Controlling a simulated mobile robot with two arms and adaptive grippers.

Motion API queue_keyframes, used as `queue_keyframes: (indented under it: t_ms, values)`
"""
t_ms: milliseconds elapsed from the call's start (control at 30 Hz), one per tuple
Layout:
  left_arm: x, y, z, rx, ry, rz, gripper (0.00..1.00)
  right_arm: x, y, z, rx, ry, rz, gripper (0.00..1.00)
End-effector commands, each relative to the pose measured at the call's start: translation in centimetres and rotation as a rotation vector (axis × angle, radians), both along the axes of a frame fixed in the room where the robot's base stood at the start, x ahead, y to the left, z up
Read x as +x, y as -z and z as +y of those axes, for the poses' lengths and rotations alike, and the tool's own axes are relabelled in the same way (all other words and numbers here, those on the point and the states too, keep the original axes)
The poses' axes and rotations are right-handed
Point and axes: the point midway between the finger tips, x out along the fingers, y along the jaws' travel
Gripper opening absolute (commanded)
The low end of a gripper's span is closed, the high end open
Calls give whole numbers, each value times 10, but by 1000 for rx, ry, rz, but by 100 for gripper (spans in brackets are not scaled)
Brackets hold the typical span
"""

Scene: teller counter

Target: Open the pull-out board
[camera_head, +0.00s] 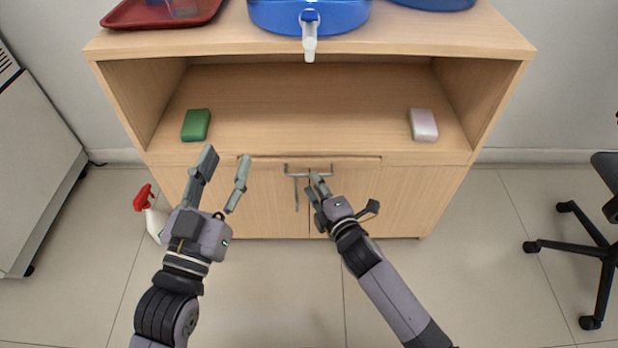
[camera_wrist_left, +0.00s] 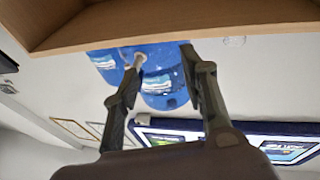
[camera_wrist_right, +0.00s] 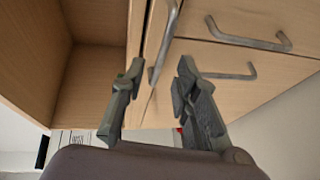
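The pull-out board (camera_head: 265,159) is a thin wooden front edge under the cabinet's open shelf, looking flush with the cabinet. Its grey bar handle (camera_head: 296,175) sits at the middle. My right gripper (camera_head: 343,192) is open in front of the cabinet; one finger overlaps the handle's right part in the head view. In the right wrist view, a bar handle (camera_wrist_right: 167,35) shows between and beyond the open fingertips (camera_wrist_right: 160,68); I cannot tell whether they touch it. My left gripper (camera_head: 226,157) is open and empty, left of the board handle; its fingers also show apart in its wrist view (camera_wrist_left: 160,62).
Two cabinet doors with bar handles (camera_wrist_right: 228,76) are below the board. A green block (camera_head: 196,125) and a pale block (camera_head: 423,125) lie on the shelf. A red-topped spray bottle (camera_head: 151,212) stands left, an office chair (camera_head: 590,245) right. A red tray (camera_head: 135,14) and blue containers (camera_head: 345,18) are on top.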

Motion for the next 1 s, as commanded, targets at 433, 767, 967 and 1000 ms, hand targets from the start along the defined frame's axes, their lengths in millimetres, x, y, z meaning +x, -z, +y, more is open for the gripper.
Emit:
queue_keyframes:
  t_ms: [433,767,967,1000]
  values:
    - [-27,-62,-2,-102,22,-367,40,42,10,18,-1,1,1,28]
    - [-31,-67,-1,-112,23,-400,40,45,9,19,0,0,1,28]
    - [-31,-67,-1,-111,23,-398,40,44,9,19,-1,1,1,18]
    - [-31,-67,-1,-111,23,-398,40,44,9,19,-1,1,1,16]
